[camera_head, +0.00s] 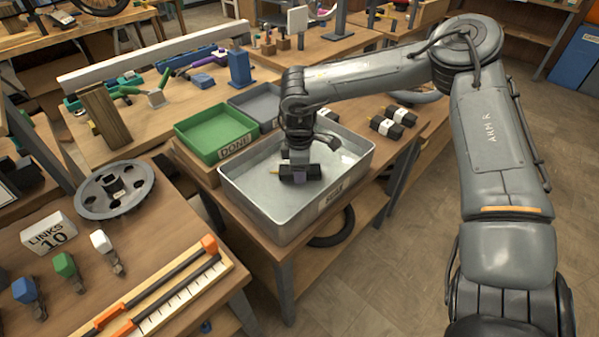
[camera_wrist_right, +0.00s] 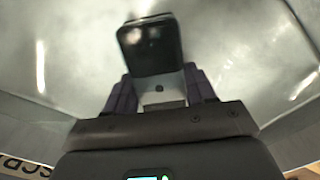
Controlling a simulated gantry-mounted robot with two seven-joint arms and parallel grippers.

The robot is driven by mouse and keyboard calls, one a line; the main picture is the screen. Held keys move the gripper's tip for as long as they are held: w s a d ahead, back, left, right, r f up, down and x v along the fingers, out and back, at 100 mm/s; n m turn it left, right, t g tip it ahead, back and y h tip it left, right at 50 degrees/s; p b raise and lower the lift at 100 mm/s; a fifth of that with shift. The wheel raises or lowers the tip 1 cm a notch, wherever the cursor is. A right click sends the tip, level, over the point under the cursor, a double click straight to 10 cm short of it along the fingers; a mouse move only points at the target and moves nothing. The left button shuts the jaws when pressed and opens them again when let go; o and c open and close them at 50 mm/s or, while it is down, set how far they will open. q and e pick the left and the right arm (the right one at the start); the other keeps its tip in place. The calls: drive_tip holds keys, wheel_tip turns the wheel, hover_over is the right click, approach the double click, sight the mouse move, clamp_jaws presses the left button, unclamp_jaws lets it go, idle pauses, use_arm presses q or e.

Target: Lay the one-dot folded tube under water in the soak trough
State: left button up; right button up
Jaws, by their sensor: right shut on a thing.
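The soak trough (camera_head: 270,222) is a grey metal open tray on the middle bench, with a pale, shiny water surface inside. My right gripper (camera_head: 299,175) points down inside the trough's outline, shut on a black folded tube (camera_head: 314,172). In the right wrist view the tube (camera_wrist_right: 150,45) sticks out beyond the purple-sided fingers (camera_wrist_right: 160,92), over the pale trough floor. I cannot tell whether the tube touches the water or is under it, and its dots cannot be made out. My left gripper is not in view.
A green tray (camera_head: 203,150) marked DONE and a grey tray (camera_head: 262,101) stand behind the trough. Other black folded tubes (camera_head: 386,127) lie on the bench to its right. A spoked wheel (camera_head: 115,189) and a LINKS 10 block (camera_head: 48,233) sit on the near-left bench.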

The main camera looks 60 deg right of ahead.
drive_tip(key=shift+f, duration=0.15)
drive_tip(key=o, duration=1.1)
drive_tip(key=shift+o, duration=0.2)
drive_tip(key=shift+r, duration=0.55)
wheel_tip(320, 180, up, 11)
drive_tip(key=p, duration=0.4)
drive_tip(key=shift+r+p, duration=0.2)
drive_tip(key=shift+p, duration=0.1)
